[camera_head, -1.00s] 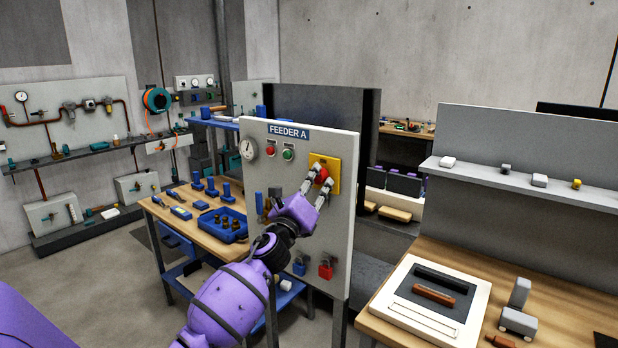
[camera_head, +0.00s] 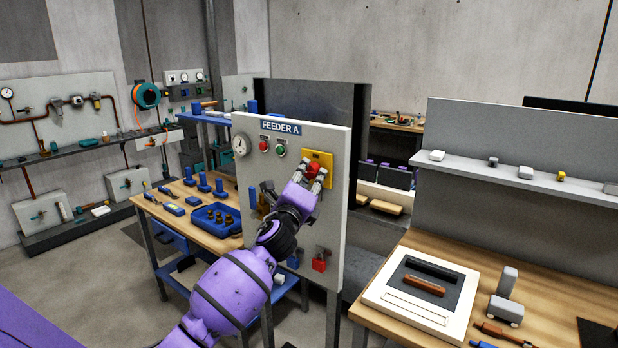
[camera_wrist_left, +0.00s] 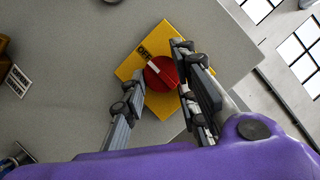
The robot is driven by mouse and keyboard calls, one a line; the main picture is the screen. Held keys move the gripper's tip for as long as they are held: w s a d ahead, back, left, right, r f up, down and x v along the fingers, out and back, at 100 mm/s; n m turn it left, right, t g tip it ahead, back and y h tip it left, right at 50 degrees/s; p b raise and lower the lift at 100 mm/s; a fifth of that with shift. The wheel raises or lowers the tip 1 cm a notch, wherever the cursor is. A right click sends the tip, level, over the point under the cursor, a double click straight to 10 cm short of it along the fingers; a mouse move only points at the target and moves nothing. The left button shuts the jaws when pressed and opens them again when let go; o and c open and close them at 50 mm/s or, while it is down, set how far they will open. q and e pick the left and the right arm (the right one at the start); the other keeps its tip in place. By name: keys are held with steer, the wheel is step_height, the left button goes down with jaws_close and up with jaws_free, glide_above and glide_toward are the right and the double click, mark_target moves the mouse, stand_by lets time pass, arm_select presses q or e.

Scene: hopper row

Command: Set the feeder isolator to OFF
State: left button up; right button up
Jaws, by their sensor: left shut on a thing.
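The feeder isolator is a red rotary knob (camera_head: 313,168) on a yellow plate (camera_head: 323,157), under the FEEDER A sign (camera_head: 280,127) on a grey panel (camera_head: 241,180). In the left wrist view the red knob (camera_wrist_left: 163,73) carries a white mark pointing toward upper left, near the OFF lettering (camera_wrist_left: 145,52) on the yellow plate (camera_wrist_left: 168,33). My left gripper (camera_head: 308,178) is at the knob with one finger on each side, shut on it. The fingers partly hide the knob in the head view. My right gripper is not in view.
A gauge (camera_head: 241,145), a red button (camera_head: 264,146) and a green button (camera_head: 281,149) sit left of the isolator. A red padlock (camera_head: 320,263) hangs below. A wooden workbench (camera_head: 445,250) stands right of the panel, a table with a blue tray (camera_head: 215,218) to the left.

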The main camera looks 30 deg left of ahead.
arm_select(q)
steer(key=shift+a, duration=0.25)
steer(key=o, duration=1)
steer(key=shift+a+f, duration=0.1)
steer(key=shift+s, duration=0.1)
steer(key=v, duration=1.2)
